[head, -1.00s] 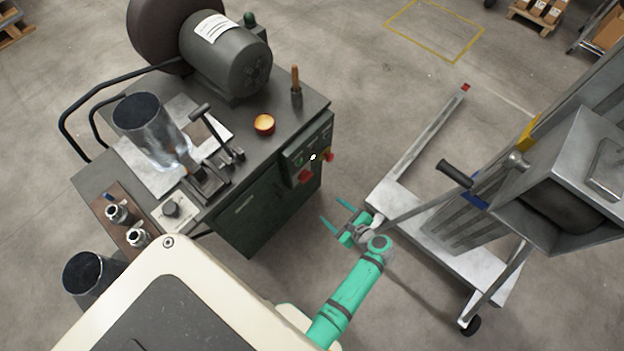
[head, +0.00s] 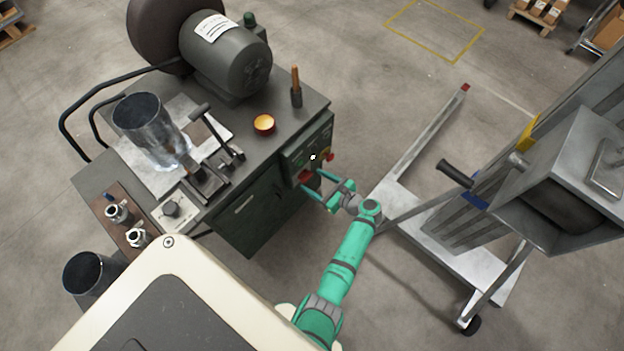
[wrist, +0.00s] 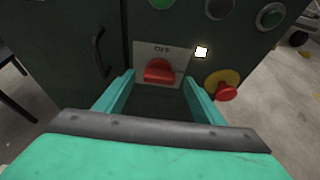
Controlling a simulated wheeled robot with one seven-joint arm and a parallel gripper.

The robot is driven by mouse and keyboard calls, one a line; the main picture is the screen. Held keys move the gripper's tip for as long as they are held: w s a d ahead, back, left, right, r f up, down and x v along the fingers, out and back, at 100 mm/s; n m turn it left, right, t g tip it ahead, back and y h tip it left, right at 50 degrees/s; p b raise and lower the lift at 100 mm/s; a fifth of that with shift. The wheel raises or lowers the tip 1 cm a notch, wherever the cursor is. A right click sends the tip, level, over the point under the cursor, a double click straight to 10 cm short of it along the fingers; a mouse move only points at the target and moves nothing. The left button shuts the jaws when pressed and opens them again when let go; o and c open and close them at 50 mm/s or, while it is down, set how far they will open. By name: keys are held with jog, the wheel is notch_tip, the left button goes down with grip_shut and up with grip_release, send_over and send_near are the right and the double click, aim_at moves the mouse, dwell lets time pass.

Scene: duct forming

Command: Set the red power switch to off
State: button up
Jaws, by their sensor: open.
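The red power switch (wrist: 159,71) sits on a pale plate (wrist: 172,50) on the front of the dark green machine cabinet. The plate reads "OFF" above the red handle. In the head view the red switch (head: 305,177) is partly covered by my gripper (head: 322,190). In the wrist view my gripper (wrist: 160,88) is open, with one teal finger on each side of the switch. I cannot tell whether the fingers touch it.
A red emergency button on a yellow base (wrist: 225,88) is right of the switch. Buttons (wrist: 218,8) and a lit white indicator (wrist: 202,52) are above. A grey lift frame (head: 420,235) stands on the right. A black cabinet handle (wrist: 101,52) is on the left.

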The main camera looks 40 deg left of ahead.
jog(key=shift+x, duration=1.05)
jog(key=c, duration=1)
jog(key=shift+c, duration=0.2)
